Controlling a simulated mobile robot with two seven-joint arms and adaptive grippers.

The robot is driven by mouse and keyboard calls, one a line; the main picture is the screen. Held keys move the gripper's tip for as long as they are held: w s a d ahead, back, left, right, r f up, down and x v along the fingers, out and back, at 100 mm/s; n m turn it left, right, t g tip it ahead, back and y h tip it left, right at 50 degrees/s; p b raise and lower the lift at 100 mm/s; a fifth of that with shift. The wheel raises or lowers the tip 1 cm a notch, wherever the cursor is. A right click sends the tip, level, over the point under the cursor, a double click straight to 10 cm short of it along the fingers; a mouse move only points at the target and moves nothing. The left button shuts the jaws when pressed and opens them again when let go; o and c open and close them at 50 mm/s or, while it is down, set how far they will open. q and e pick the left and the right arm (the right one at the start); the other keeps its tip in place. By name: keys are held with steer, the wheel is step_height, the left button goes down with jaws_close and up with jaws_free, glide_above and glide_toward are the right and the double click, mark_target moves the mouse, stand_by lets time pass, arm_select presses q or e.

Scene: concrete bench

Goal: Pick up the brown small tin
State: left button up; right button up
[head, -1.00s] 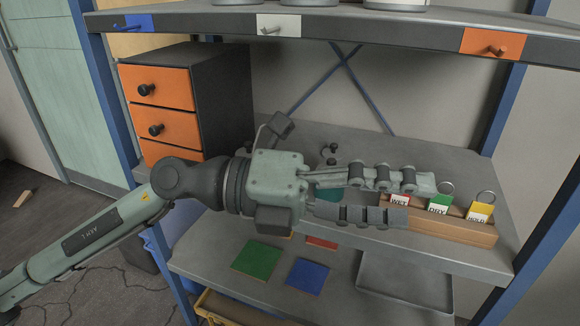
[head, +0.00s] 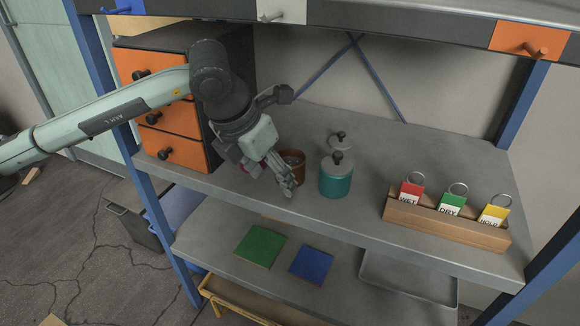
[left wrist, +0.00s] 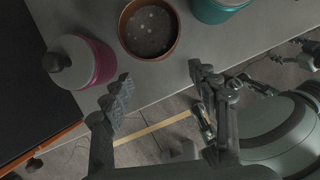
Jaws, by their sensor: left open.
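The brown small tin (head: 298,172) stands on the upper shelf, left of a teal lidded tin (head: 336,182), partly hidden by my left gripper (head: 287,186). In the left wrist view the brown tin (left wrist: 126,40) is seen from above, a round brown rim around a grey speckled inside. My left gripper (left wrist: 160,84) is open and empty there. Its fingers are apart, over the shelf's front edge, just short of the tin.
A pink tin with a grey knobbed lid (left wrist: 92,60) stands close left of the brown tin. The teal tin (left wrist: 218,12) is to its right. An orange-fronted drawer unit (head: 180,148) stands left. A wooden holder with tags (head: 450,226) is at right.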

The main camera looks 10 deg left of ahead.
mark_target(288, 162)
arm_select(q)
steer(key=w, duration=0.1)
steer(key=w+d, duration=0.1)
steer(key=w, duration=0.1)
steer(key=w+d+p, duration=0.1)
steer(key=shift+w+d, duration=0.1)
steer(key=shift+w, duration=0.05)
steer(key=shift+w+f, duration=0.3)
steer(key=shift+f, duration=0.3)
arm_select(e)
steer(key=f, duration=0.3)
steer(key=shift+s+f, duration=0.1)
steer(key=shift+s, duration=0.15)
arm_select(q)
steer(key=shift+d, duration=0.1)
steer(key=shift+c, duration=0.4)
steer(key=c, duration=1)
